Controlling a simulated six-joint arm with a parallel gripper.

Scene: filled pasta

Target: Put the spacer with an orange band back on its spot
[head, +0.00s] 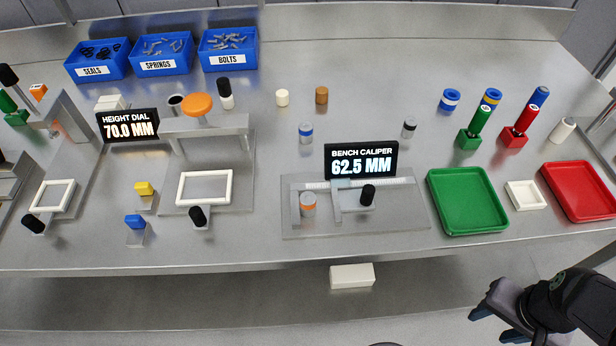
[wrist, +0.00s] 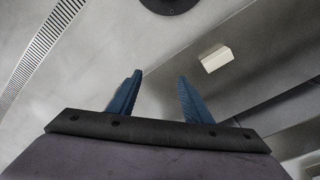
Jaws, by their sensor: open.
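The spacer with an orange band (head: 308,204), a short grey cylinder, stands upright at the left jaw of the bench caliper (head: 408,214). The caliper display (head: 361,161) reads 62.5 MM. A blue-banded spacer (head: 306,133) and a dark-banded spacer (head: 409,127) stand behind the caliper, left and right of the display. No marked spot for the orange-banded one is clear to me; the display hides part of the bench between them. My gripper (head: 497,323) is open and empty at the lower right, in front of the bench, far from the spacer. Its blue fingers show apart in the wrist view (wrist: 160,78).
The height dial stand (head: 205,125) is at left. Blue bins (head: 228,68) stand at the back. A white block (head: 352,275) is below the bench's front edge.

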